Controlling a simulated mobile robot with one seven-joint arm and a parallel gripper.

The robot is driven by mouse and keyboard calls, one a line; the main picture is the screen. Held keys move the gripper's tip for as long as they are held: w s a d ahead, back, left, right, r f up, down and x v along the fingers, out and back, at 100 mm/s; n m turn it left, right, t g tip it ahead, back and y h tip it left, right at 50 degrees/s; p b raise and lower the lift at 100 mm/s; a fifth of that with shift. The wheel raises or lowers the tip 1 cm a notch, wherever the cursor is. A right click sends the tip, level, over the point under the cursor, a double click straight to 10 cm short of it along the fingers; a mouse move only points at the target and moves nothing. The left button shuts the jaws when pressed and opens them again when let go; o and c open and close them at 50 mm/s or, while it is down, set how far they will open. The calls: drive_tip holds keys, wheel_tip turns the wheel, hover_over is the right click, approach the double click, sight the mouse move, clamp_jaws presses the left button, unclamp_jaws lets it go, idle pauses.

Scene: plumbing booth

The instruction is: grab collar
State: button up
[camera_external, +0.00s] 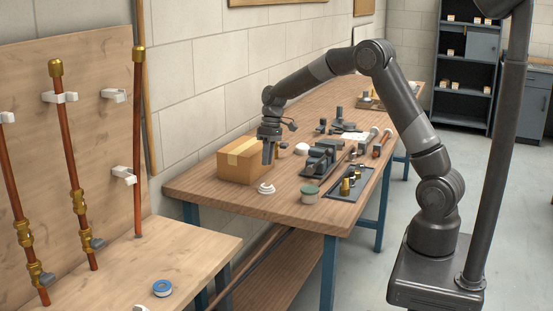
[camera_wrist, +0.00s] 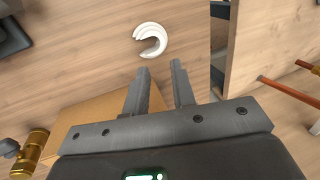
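A white, C-shaped collar (camera_external: 266,188) lies flat on the wooden bench near its left front edge. In the wrist view the collar (camera_wrist: 151,40) lies just beyond my fingertips, its opening toward the left. My gripper (camera_external: 268,160) points down above the bench, beside the cardboard box and above and behind the collar. In the wrist view my gripper (camera_wrist: 160,68) has its two fingers apart with nothing between them. The fingers do not touch the collar.
A cardboard box (camera_external: 242,159) stands close to the gripper. Another white round piece (camera_external: 302,148) lies farther back. Copper pipes (camera_external: 72,185) stand on a board at left.

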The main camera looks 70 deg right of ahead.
sight(266, 189)
drive_tip(key=x, duration=0.9)
drive_tip(key=shift+s+a, duration=0.2)
clamp_jaws()
